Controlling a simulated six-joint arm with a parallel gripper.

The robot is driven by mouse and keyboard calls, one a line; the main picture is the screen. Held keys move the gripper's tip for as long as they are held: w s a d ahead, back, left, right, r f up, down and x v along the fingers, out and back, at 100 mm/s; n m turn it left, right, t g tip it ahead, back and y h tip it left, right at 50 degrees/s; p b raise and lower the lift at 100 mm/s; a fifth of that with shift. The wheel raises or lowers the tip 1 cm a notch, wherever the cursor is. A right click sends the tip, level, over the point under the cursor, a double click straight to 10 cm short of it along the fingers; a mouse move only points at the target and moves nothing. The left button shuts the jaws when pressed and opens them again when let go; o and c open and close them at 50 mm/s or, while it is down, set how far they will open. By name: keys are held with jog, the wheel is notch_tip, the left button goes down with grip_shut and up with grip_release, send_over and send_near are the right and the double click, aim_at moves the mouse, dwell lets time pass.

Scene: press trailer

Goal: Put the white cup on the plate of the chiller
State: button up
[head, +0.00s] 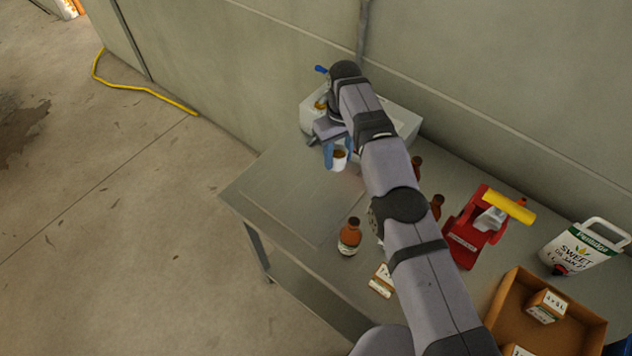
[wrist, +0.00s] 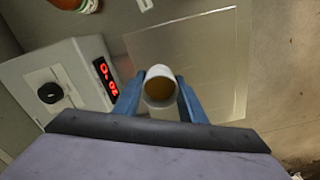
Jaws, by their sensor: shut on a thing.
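The white cup (head: 339,162), with amber-brown liquid inside, is held between the blue fingers of my gripper (head: 338,154). The cup also shows in the wrist view (wrist: 160,88), its mouth toward the camera. It looks upright, above the left part of the table and beside the pale box. That box, seemingly the chiller (head: 407,122), stands at the back by the wall, partly hidden by my arm. In the wrist view the box (wrist: 42,72) shows a black knob and a lit red display. I cannot make out its plate clearly.
The table (head: 262,192) is clear at its left end. A red press (head: 466,228), a white jug (head: 580,250) and a cardboard box (head: 575,323) are at the right.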

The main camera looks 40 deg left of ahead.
jog(key=shift+f+b, duration=3.05)
jog(key=shift+b, duration=0.05)
jog(key=shift+f+b, duration=0.65)
jog(key=shift+f+p, duration=0.35)
jog(key=shift+f, duration=0.85)
jog(key=shift+f, duration=0.1)
jog(key=shift+f, duration=0.1)
jog(key=o, duration=1.1)
jog(key=shift+o, duration=0.2)
